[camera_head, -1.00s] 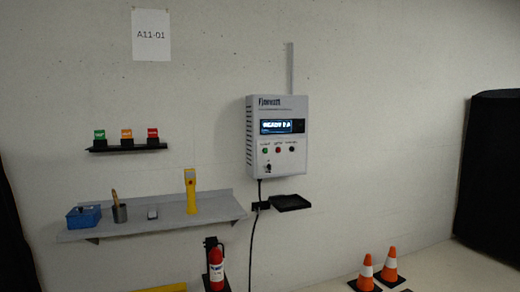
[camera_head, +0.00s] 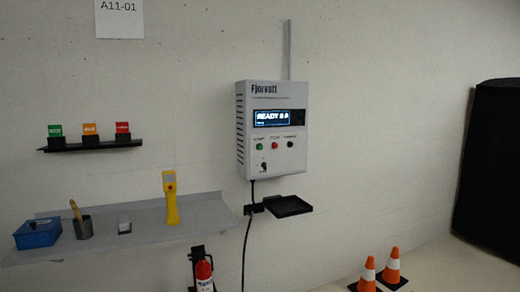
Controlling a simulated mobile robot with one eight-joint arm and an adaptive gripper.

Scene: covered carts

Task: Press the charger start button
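The charger (camera_head: 270,130) is a light grey box on the wall, a little right of the middle of the head view. Its lit display (camera_head: 272,118) appears to read "READY". Below the display is a row of small buttons: a green start button (camera_head: 260,147) at the left, a red button (camera_head: 275,146) in the middle and a black one (camera_head: 290,144) at the right. A dark knob or switch (camera_head: 264,165) sits lower on the front. The button labels are small and hard to read. My gripper is not in view.
A grey shelf (camera_head: 190,222) at the left holds a blue box (camera_head: 38,232), a cup and a yellow device (camera_head: 171,200). A black tray (camera_head: 290,206) juts out below the charger. A fire extinguisher (camera_head: 204,275) and traffic cones (camera_head: 391,267) stand low.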

